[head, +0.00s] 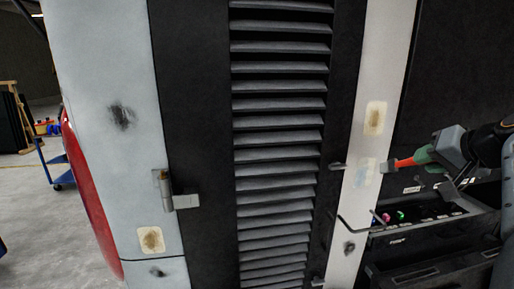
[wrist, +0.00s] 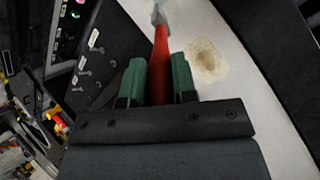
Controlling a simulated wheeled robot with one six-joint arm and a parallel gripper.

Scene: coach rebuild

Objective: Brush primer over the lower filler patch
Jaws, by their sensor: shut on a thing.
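My gripper (head: 422,156) is at the right in the head view, its green fingers shut on a red-handled brush (head: 402,162). The brush points left and its pale tip is at the right edge of the white pillar, beside a pale bluish-grey patch (head: 365,173). Contact cannot be told. A tan filler patch (head: 375,117) is higher on the same pillar. In the wrist view the brush (wrist: 160,55) sticks out between the fingers (wrist: 159,80), and a tan patch (wrist: 207,61) lies to its right. Another tan filler patch (head: 151,240) is low on the left panel.
A black tray (head: 430,220) with small coloured items is below my gripper. A black louvred grille (head: 280,130) fills the middle. A hinge (head: 172,190) and small latches stick out from the body. Dark smudges mark the panels. A blue cart (head: 58,165) stands far left.

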